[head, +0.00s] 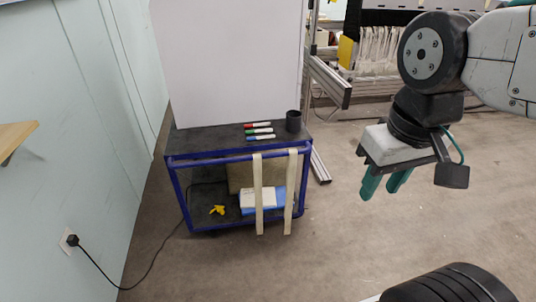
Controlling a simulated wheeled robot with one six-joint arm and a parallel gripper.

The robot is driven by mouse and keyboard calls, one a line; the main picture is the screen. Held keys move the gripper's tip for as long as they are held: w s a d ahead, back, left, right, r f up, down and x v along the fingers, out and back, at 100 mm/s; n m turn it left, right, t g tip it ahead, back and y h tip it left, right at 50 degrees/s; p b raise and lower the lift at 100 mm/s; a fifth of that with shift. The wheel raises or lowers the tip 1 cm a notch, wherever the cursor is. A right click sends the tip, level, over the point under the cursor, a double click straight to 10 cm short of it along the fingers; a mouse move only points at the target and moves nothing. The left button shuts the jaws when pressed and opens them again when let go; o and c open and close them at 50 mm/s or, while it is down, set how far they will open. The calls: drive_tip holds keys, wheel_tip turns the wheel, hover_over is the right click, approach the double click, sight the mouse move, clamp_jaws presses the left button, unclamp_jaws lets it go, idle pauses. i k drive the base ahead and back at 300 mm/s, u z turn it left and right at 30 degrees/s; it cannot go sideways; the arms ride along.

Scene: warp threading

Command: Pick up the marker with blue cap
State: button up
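Three white markers with coloured caps lie side by side on the dark top of a blue-framed cart (195,139). The marker with blue cap (262,137) is the one closest to the cart's front edge. The green-capped marker (260,131) lies just behind it, and the red-capped one (258,125) is farthest back. My gripper (384,187) hangs over the floor to the right of the cart, well apart from the markers. Its two teal fingers point down with a gap between them, and nothing shows in the gap.
A black cup (293,121) stands right of the markers. A large white board (228,60) rises behind them. Two pale straps (258,195) hang over the cart's front rail. A white box (258,198) and a yellow item (217,210) sit on the lower shelf. Floor around is open.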

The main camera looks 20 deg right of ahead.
sight(272, 136)
drive_tip(key=u, duration=0.95)
drive_tip(key=i, duration=1.95)
drive_tip(key=z, duration=0.65)
